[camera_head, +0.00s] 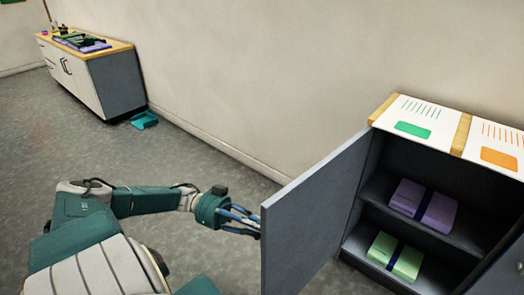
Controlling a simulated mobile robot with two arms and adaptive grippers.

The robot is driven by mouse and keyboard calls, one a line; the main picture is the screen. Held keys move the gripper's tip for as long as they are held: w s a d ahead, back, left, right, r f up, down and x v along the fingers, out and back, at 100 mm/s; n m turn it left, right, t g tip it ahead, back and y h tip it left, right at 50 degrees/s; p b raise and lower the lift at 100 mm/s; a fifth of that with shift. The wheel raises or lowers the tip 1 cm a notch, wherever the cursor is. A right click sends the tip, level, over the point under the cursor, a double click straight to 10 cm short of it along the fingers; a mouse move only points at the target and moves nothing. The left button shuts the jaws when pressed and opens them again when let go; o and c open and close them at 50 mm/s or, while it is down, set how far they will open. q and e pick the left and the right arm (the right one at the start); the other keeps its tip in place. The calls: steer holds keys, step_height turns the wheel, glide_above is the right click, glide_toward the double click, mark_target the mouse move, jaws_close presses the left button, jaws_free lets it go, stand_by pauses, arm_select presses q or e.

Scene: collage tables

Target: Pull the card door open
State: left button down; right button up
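The grey card door (312,218) of the cabinet at right stands swung wide open, its free edge toward me. My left gripper (252,223) is at that free edge, on the door's left side. Its blue fingers reach to the edge, and their tips are partly hidden, so I cannot tell whether they touch or grip it. My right gripper is not in view.
Inside the cabinet, purple bundles (439,212) lie on the upper shelf and green bundles (408,263) below. Two white printed sheets (420,116) lie on its top. A panel (505,272) stands at the lower right. Another cabinet (115,82) stands far left; floor between is mostly clear.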

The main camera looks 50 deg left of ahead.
arm_select(q)
steer(key=shift+s+f, duration=0.15)
steer(key=c, duration=1.7)
jaws_free()
steer(key=shift+o, duration=0.2)
steer(key=shift+a, duration=0.15)
steer(key=v, duration=1.2)
